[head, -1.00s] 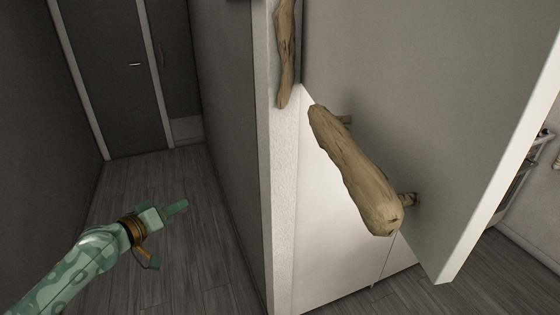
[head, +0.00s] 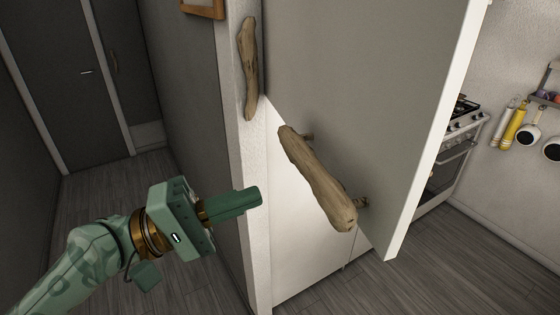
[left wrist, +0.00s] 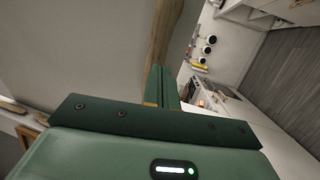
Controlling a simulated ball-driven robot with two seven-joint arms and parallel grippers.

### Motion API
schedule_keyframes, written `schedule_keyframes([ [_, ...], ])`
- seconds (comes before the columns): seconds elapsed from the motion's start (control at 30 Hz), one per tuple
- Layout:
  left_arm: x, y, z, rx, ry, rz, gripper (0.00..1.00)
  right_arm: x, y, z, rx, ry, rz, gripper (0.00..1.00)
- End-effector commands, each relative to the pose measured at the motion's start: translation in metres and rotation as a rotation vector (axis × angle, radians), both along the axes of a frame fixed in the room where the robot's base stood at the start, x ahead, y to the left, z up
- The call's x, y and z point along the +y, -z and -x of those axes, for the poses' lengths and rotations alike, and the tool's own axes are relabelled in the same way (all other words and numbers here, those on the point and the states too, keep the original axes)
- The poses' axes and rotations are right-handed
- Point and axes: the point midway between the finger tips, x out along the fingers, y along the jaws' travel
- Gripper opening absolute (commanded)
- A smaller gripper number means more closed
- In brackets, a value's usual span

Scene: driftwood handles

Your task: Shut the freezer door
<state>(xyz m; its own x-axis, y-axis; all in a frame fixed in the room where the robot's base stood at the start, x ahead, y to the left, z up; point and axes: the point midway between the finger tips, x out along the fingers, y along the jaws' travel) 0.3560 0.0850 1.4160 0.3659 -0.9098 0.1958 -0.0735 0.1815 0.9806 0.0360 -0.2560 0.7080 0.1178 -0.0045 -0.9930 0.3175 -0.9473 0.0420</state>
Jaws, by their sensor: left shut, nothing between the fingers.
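The freezer door (head: 365,75) stands open as a large grey panel with a white edge, reaching out toward me on the right in the head view. A driftwood handle (head: 318,180) is fixed to its face on two short posts. My left gripper (head: 250,198) is shut and empty, to the left of the handle and apart from it in that view. In the left wrist view the shut fingers (left wrist: 162,88) point toward a strip of driftwood (left wrist: 163,35); I cannot tell how far away it is. My right gripper is not in view.
Another driftwood piece (head: 249,70) hangs upright there. A stove (head: 455,145) and hanging utensils (head: 520,120) are beyond the door. The hallway floor on the left is clear.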

Motion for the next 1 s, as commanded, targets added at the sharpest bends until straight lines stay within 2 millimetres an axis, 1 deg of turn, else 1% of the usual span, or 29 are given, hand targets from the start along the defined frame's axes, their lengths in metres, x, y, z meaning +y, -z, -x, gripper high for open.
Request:
schedule_keyframes([
  [0.03, -0.01, -0.01, -0.004, 0.001, 0.001, 0.006, 0.0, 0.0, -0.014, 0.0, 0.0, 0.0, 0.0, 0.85],
  [0.1, -0.022, -0.011, -0.009, 0.001, 0.002, 0.005, 0.0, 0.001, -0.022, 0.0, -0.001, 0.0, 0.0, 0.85],
  [0.2, -0.036, -0.012, -0.015, 0.001, -0.001, 0.004, 0.0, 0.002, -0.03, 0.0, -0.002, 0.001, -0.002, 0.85],
  [0.33, -0.047, -0.012, -0.02, 0.001, -0.002, 0.001, 0.0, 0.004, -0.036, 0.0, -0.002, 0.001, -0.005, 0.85],
  [0.5, -0.053, -0.011, -0.022, 0.0, -0.002, 0.0, 0.0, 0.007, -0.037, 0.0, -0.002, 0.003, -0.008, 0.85],
  [0.83, -0.053, -0.01, -0.022, 0.001, -0.003, -0.001, 0.0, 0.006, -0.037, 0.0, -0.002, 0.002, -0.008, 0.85],
  [1.0, -0.06, -0.011, -0.03, 0.001, -0.018, -0.001, 0.0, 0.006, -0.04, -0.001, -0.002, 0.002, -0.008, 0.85],
])
